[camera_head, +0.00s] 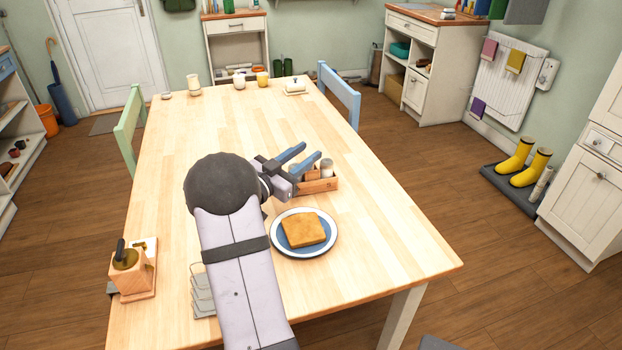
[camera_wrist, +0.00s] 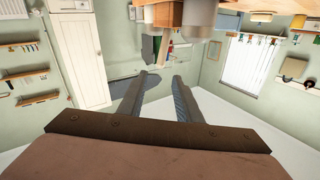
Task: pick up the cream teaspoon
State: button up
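I cannot make out the cream teaspoon in either view. My gripper (camera_head: 311,152) is over the right half of the wooden table (camera_head: 240,130), just above a small wooden caddy (camera_head: 322,185) with jars in it. Its two fingers point to the upper right, apart and empty. The wrist view also shows my gripper (camera_wrist: 165,78) open, with nothing between the fingers. My arm and gripper hide part of the caddy and the table under them.
A wooden holder (camera_head: 133,282) stands at the front left, near a wire rack (camera_head: 203,293). Cups (camera_head: 239,80) and a covered dish (camera_head: 295,88) line the far edge. The table's middle left is clear.

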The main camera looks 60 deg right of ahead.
aim_at(322, 160)
jog(key=shift+s+d+f+p, duration=0.15)
jog(key=shift+d+f, duration=0.3)
jog(key=shift+d, duration=0.8)
jog(key=shift+s+d+f+p, duration=0.1)
jog(key=shift+s+d+f, duration=0.3)
jog(key=shift+d, duration=0.9)
jog(key=shift+s+d+f+p, duration=0.1)
jog(key=shift+d+f, duration=0.4)
jog(key=shift+d, duration=0.75)
grip_shut()
